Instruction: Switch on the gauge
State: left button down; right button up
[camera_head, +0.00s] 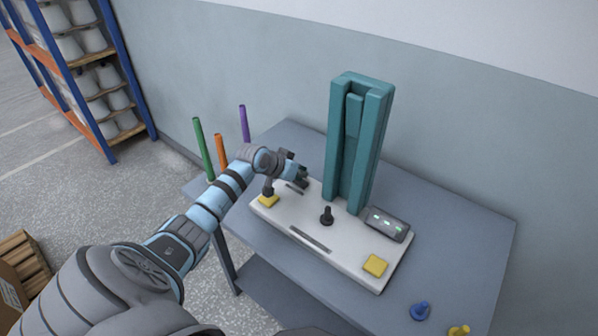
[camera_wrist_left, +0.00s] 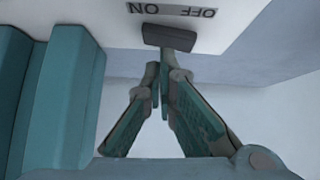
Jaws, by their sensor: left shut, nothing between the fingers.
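The gauge has a white base (camera_head: 345,254), a teal upright column (camera_head: 341,150) and a dark display box (camera_head: 388,224) with several small green lights lit. The column also shows in the left wrist view (camera_wrist_left: 72,100). There, a dark switch knob (camera_wrist_left: 168,37) sits by an upside-down ON/OFF label on a white surface. I cannot tell which setting it is at. My left gripper (camera_head: 302,176) is over the base's left part, left of the column. In the wrist view its fingertips (camera_wrist_left: 163,80) are shut and empty, close to the knob; contact is unclear. My right gripper is not in view.
Yellow pads (camera_head: 375,265) and a black knob (camera_head: 327,215) are on the base. Green (camera_head: 203,148), orange (camera_head: 220,152) and purple (camera_head: 244,123) rods stand at the table's left end. A blue peg (camera_head: 420,311) and a yellow peg (camera_head: 459,330) are at the front right. The table's right (camera_head: 470,235) is clear.

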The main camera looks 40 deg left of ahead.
aim_at(300, 186)
pick_arm(q)
jog(key=r+p, duration=0.5)
jog(key=shift+s+d+r, duration=0.2)
jog(key=shift+s+d, duration=0.05)
jog(key=shift+s, duration=0.1)
jog(key=d+p+v, duration=0.1)
jog(key=p+v, duration=0.1)
jog(key=v, duration=0.6)
jog(key=shift+s+d, duration=0.25)
jog(key=shift+s, duration=0.1)
jog(key=shift+f, duration=0.15)
